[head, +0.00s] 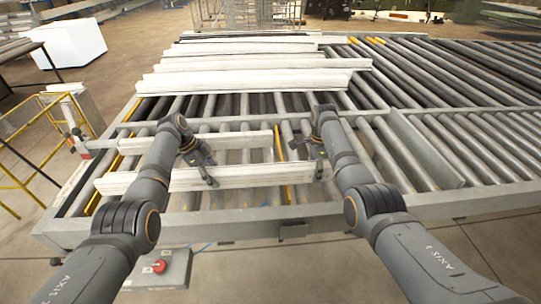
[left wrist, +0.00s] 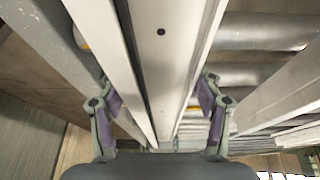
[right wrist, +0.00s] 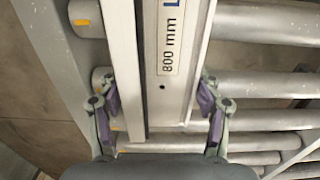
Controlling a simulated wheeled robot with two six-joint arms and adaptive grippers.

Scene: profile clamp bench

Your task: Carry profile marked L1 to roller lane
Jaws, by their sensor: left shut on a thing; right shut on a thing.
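A long white profile (head: 150,182) lies crosswise at the front of the roller lane (head: 290,198). Both of my grippers hold it. My left gripper (head: 209,178) is shut around it near its middle; the left wrist view shows the profile (left wrist: 165,60) between the two fingers. My right gripper (head: 319,170) is shut on it near its right end. In the right wrist view the profile (right wrist: 168,90) carries a label (right wrist: 170,40) reading "800 mm" with part of a blue letter, cut off by the frame. I cannot tell whether the profile touches the rollers.
A shorter white profile (head: 240,140) lies just behind, partly hidden by my left arm. Several longer white profiles (head: 250,80) lie farther back. A grey box with a red button (head: 159,266) stands in front. A yellow railing (head: 30,140) is at left. Bare rollers (head: 450,75) extend right.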

